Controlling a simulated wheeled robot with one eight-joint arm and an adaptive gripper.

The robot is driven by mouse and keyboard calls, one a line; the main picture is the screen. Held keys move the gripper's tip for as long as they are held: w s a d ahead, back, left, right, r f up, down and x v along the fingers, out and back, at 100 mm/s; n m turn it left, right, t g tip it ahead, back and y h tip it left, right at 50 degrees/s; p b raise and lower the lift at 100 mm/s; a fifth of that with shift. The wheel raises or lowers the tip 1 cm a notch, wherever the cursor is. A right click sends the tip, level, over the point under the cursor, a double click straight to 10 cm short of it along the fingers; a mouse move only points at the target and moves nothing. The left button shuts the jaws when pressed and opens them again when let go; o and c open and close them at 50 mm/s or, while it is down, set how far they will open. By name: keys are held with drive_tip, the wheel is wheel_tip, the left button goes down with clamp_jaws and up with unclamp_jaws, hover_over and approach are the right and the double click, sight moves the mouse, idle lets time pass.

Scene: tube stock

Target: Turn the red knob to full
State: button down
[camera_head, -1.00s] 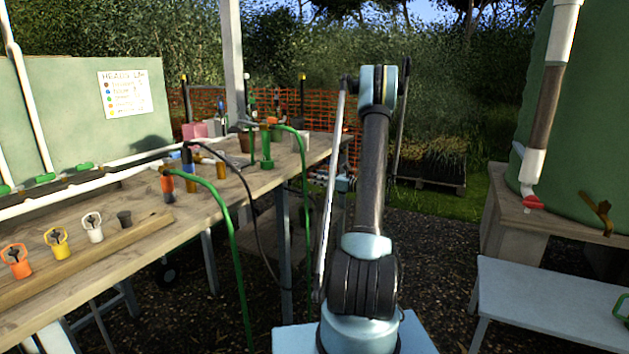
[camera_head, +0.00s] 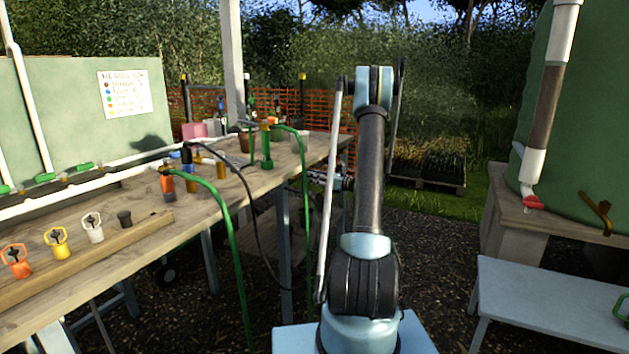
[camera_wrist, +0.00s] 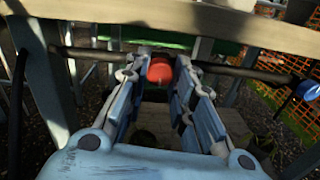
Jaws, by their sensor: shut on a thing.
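The red knob (camera_wrist: 160,71) shows in the wrist view, below the edge of a wooden bench top. It lies between the two blue-grey fingers of my gripper (camera_wrist: 162,60), which are shut on it. I cannot read how far the knob is turned. In the head view my gripper is small, beside the bench legs, and the knob cannot be made out there.
A dark horizontal bar (camera_wrist: 232,71) runs behind the fingers, with a blue knob (camera_wrist: 307,90) at right. The wooden bench (camera_head: 215,205) bears hoses and coloured fittings. A red valve handle (camera_head: 533,203) hangs on the tank pipe at right. A pale blue bench (camera_head: 550,300) stands below it.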

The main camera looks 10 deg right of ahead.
drive_tip(key=shift+m, duration=0.5)
drive_tip(key=c, duration=1.3)
unclamp_jaws()
drive_tip(key=shift+c, duration=0.2)
drive_tip(key=v, duration=1.2)
